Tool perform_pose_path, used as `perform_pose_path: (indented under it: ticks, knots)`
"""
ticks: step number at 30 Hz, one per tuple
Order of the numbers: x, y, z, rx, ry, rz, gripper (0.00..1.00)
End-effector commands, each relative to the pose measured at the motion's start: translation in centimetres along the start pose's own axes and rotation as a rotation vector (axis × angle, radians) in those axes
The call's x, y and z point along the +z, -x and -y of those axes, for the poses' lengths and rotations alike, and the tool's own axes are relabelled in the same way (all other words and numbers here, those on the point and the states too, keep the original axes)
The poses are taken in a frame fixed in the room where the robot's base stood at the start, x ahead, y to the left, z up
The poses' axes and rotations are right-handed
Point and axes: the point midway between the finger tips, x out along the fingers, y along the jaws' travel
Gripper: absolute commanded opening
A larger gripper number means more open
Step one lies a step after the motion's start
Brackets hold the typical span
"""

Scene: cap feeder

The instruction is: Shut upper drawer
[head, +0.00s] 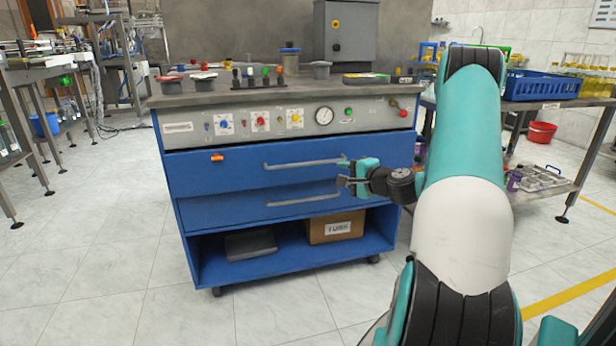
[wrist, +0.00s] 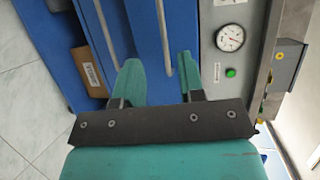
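The upper drawer (head: 240,172) is the blue front just below the grey control panel, with a long grey bar handle (head: 290,165) and an orange tag. Its front seems to stand out slightly, but how far is hard to tell. The lower drawer (head: 235,208) with its own handle (head: 290,201) is below. My gripper (head: 343,172) is at the right end of the handles, in front of the drawers. In the wrist view my gripper (wrist: 157,72) is open, with the upper handle (wrist: 162,35) showing between its fingers; contact cannot be made out.
The control panel (head: 280,117) carries a gauge and knobs. An open shelf below the drawers holds a cardboard box (head: 335,228) and a dark flat case (head: 250,244). A side table with a blue crate (head: 555,86) stands right. The floor in front is clear.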

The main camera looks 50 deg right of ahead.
Motion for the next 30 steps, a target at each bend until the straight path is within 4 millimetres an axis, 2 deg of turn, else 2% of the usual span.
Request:
perform_pose_path:
  ticks: [5, 21, 25, 30]
  knots:
    - [-0.6, -1.5, -0.3, -0.007, -0.010, -0.015, 0.36]
    - [-0.7, -13.4, -0.3, -0.007, -0.006, -0.012, 0.36]
    - [-0.7, -15.4, -0.3, -0.006, -0.007, -0.012, 0.36]
    - [-0.8, -16.8, -0.2, -0.005, -0.009, -0.013, 0.36]
